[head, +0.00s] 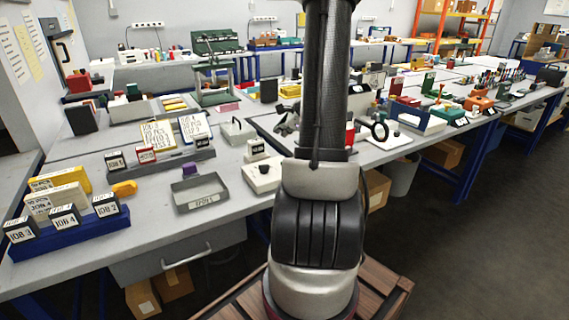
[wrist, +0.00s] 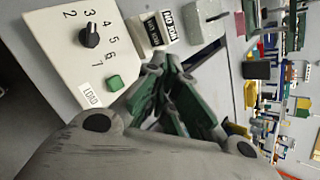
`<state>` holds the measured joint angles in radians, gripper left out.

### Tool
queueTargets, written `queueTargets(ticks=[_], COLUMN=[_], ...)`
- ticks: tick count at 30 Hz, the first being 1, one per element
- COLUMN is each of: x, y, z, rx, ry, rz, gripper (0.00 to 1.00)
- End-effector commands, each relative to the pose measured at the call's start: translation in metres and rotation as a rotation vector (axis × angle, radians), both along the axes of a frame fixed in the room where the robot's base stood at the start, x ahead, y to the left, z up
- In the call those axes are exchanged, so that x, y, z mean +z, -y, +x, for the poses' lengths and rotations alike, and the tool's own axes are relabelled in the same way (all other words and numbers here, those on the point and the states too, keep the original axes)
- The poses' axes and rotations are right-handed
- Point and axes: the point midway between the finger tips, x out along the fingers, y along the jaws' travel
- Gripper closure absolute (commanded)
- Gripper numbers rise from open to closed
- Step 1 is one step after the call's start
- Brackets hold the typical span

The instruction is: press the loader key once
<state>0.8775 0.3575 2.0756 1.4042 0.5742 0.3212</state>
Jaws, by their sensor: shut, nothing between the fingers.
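The loader key (wrist: 114,82) is a small green square button on a white panel (wrist: 70,50), beside a label reading LOAD (wrist: 90,95). The panel also carries a black knob (wrist: 90,35) with numbers around it. In the head view the white panel (head: 263,176) sits on the bench, left of my arm. My gripper (wrist: 168,65) is shut and empty in the wrist view. Its fingertips appear to the right of the green key; I see a gap in the picture but cannot judge their height above the panel. In the head view my arm hides the gripper.
In the head view a grey tray (head: 200,205) is left of the panel, and a blue rack of job blocks (head: 70,240) is farther left.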

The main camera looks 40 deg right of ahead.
Motion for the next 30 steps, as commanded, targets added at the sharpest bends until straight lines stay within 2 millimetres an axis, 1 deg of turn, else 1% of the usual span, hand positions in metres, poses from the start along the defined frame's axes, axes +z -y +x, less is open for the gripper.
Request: queueTargets(ticks=[5, 8, 15, 21, 25, 30], x=[-0.011, -0.023, -0.058, -0.079, -0.085, -0.088], y=[0.0, 0.0, 0.0, -0.001, 0.0, -0.001], z=[-0.001, -0.001, -0.001, -0.001, 0.0, 0.0], rx=[0.0, 0.0, -0.001, 0.001, 0.002, 0.002], ry=[-0.002, -0.003, -0.003, -0.003, -0.001, -0.001], rz=[0.003, 0.004, 0.004, 0.003, 0.0, 0.0], gripper=[1.0, 1.0, 1.0, 1.0, 1.0, 1.0])
